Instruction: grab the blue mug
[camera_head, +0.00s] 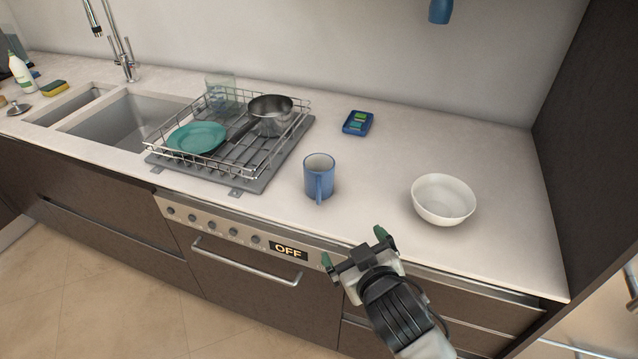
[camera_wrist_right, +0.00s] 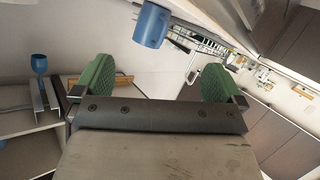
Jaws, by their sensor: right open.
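The blue mug (camera_head: 319,177) stands upright on the light countertop (camera_head: 375,190), near the front edge, with its handle toward the front. My right gripper (camera_head: 354,247) is in front of the counter edge, below and slightly right of the mug in the head view. It is open and empty, its green fingertips apart. In the right wrist view the mug (camera_wrist_right: 152,25) shows at the top, beyond and between the open fingers (camera_wrist_right: 158,82), apart from them. My left gripper is not in view.
A white bowl (camera_head: 443,199) stands right of the mug. A dish rack (camera_head: 262,168) with a teal plate, a pan and a glass is to its left. A blue item (camera_head: 357,122) lies behind. A dark tall panel (camera_head: 590,140) bounds the right side. The oven (camera_head: 245,272) is below the counter.

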